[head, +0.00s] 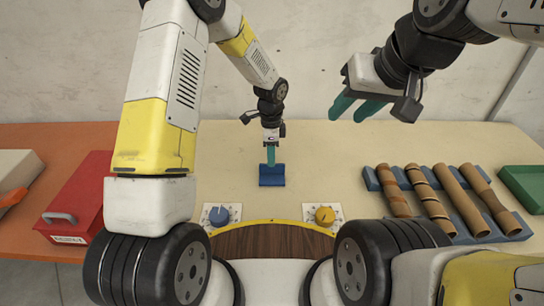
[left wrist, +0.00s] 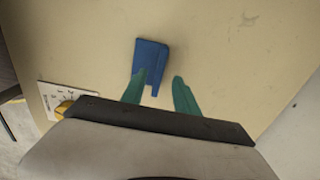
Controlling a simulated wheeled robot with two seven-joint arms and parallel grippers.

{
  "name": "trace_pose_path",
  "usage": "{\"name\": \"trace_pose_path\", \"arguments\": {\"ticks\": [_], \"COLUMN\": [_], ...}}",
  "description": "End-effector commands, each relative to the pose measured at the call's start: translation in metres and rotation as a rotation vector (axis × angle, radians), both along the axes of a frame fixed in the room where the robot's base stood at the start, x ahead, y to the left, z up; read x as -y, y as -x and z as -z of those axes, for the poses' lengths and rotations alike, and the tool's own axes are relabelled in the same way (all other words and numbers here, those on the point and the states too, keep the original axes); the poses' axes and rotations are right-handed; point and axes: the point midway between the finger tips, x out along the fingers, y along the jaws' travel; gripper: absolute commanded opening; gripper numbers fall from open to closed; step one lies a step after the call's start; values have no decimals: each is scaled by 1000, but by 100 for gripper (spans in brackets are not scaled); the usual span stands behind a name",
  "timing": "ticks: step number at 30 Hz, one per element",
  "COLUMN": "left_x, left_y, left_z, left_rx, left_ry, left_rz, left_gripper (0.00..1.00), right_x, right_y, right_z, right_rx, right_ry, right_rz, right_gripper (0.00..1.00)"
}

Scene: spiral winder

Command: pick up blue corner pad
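The blue corner pad (head: 272,181) lies on the beige tabletop in the middle of the head view. It also shows in the left wrist view (left wrist: 152,55), mostly beyond the fingertips, with a narrow lower part showing between the fingers, close to the left-hand one. My left gripper (head: 271,163) points down right at the pad's far edge; its green fingers (left wrist: 161,76) are apart with nothing clamped between them. I cannot tell whether they touch the pad. My right gripper (head: 352,112) is raised over the back right of the table, its green fingers apart and empty.
A red box (head: 80,200) sits at the left. A blue knob (head: 219,215) and a yellow knob (head: 325,215) are in front. The tabletop around the pad is clear.

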Motion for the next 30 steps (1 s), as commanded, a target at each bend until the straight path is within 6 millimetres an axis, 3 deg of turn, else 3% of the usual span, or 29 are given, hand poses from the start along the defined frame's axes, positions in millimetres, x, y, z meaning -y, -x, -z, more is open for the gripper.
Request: {"name": "trace_pose_path", "arguments": {"ticks": [9,18,24,30], "left_x": [3,3,3,3], "left_y": [1,1,1,0], "left_z": [44,48,48,48], "left_rx": [-1,0,0,1], "left_ry": [-1,0,0,0], "left_rz": [0,-1,-1,-1], "left_gripper": [36,36,0,0], "right_x": [0,0,0,0], "right_y": [0,0,0,0], "right_z": [0,0,0,0], "right_rx": [0,0,0,0], "right_ry": [0,0,0,0], "right_rz": [0,0,0,0], "right_gripper": [36,36,36,36]}}
